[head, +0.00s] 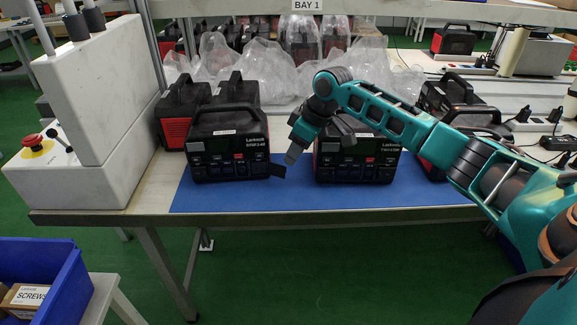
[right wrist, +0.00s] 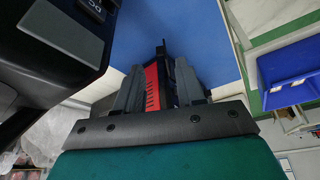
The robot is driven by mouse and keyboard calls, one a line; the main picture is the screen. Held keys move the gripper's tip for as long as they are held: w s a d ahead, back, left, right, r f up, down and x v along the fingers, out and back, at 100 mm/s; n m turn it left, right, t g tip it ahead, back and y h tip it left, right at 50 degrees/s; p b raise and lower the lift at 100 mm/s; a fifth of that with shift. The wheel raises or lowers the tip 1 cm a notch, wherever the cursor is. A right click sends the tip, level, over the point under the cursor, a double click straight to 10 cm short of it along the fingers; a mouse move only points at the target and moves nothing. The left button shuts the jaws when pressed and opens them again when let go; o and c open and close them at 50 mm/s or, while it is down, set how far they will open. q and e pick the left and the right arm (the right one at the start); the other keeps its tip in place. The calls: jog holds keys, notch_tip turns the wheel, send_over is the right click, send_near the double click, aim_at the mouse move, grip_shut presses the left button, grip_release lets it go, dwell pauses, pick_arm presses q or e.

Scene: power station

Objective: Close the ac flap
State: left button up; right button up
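The front-left black power station (head: 228,148) stands on the blue mat. A small dark flap (head: 277,171) sticks out from the lower right of its front and looks open. My right gripper (head: 292,156) points down just above and to the right of this flap, apart from it as far as I can tell. In the right wrist view, the two fingers of my right gripper (right wrist: 158,88) are spread, with nothing held between them. A red slatted power station side (right wrist: 153,92) shows beyond the gap. My left gripper is not in view.
Another power station (head: 355,162) stands close to the right, partly behind my right arm. More stand behind and at far right (head: 460,95). A white block with a red button (head: 33,141) is at left. The front of the blue mat (head: 300,197) is clear.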

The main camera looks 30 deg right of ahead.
aim_at(278, 169)
jog(key=x, duration=0.5)
jog(key=shift+w+f+b, duration=0.1)
jog(key=shift+f+b, duration=0.05)
jog(key=shift+b, duration=0.2)
grip_shut()
